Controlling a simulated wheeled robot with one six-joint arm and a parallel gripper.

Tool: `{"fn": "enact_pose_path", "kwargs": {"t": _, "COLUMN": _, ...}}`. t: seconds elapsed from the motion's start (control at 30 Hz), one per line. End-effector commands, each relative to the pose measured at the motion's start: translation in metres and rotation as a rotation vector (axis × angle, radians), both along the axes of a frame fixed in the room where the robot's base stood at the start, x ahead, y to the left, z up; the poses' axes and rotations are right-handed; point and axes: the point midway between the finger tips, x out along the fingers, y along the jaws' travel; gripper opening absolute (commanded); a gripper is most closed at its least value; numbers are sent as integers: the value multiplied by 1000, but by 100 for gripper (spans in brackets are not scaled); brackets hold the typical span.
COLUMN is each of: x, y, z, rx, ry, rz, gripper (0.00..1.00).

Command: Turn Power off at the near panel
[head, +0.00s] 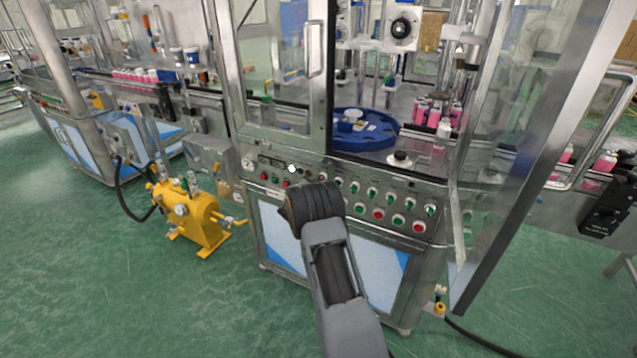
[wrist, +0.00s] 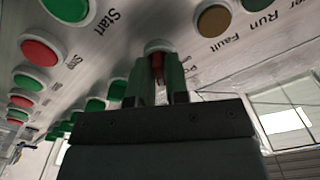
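The near panel (head: 385,181) is a metal strip with buttons and knobs on the front of the machine. My gripper (head: 297,187) is at its left half; its fingertips are hidden in the head view. In the wrist view my gripper (wrist: 158,75) has its two fingers on either side of a narrow red-tipped knob (wrist: 157,62) on a pale round base. A label beside the knob is upside down and partly hidden. I cannot tell whether the fingers press on the knob or which way it is turned.
In the wrist view, a green Start button (wrist: 66,8) and red Stop button (wrist: 42,50) lie to the left, and an amber Fault lamp (wrist: 213,20) to the right. A yellow tank (head: 195,222) stands left of the machine. An open glass door (head: 535,150) is at right.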

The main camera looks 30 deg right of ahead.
Motion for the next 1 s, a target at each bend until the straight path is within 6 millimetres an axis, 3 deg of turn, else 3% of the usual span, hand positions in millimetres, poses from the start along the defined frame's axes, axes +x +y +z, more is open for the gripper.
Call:
{"fn": "enact_pose_path", "kwargs": {"t": 0.17, "x": 0, "y": 0, "z": 0, "rx": 0, "ry": 0, "rz": 0, "gripper": 0}}
{"fn": "enact_pose_path", "kwargs": {"t": 0.57, "x": 0, "y": 0, "z": 0, "rx": -18, "ry": 33, "rz": 0, "gripper": 0}}
{"fn": "enact_pose_path", "kwargs": {"t": 1.0, "x": 0, "y": 0, "z": 1, "rx": -180, "ry": 335, "rz": 0, "gripper": 0}}
